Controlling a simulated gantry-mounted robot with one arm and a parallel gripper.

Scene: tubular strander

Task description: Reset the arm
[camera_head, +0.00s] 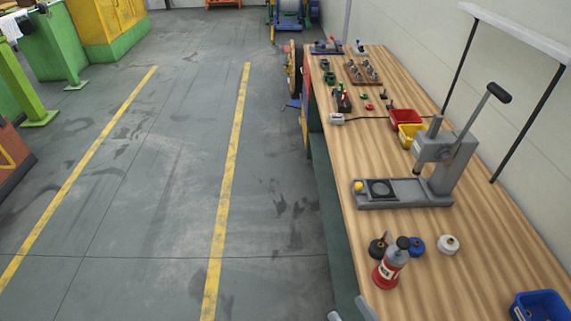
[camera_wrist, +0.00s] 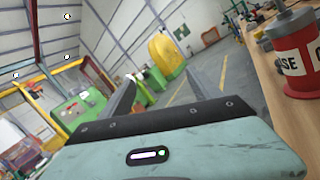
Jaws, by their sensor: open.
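My gripper (camera_wrist: 160,78) is open and empty in the wrist view, its two grey fingers standing apart with only open hall between them. In the head view, what look like its fingertips (camera_head: 347,307) show at the bottom edge, beside the near left edge of the wooden workbench (camera_head: 480,260). The rest of my arm is hidden there. A red and grey grease can (camera_head: 388,271) stands upright on the bench close by. It also shows large at the right of the wrist view (camera_wrist: 297,60), apart from the fingers.
An arbor press (camera_head: 430,165) stands mid-bench. Red (camera_head: 405,119) and yellow bins (camera_head: 408,136) sit behind it, a blue bin (camera_head: 540,306) at the near right. Spools (camera_head: 416,245) stand by the can. The floor aisle (camera_head: 170,200) at left is clear.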

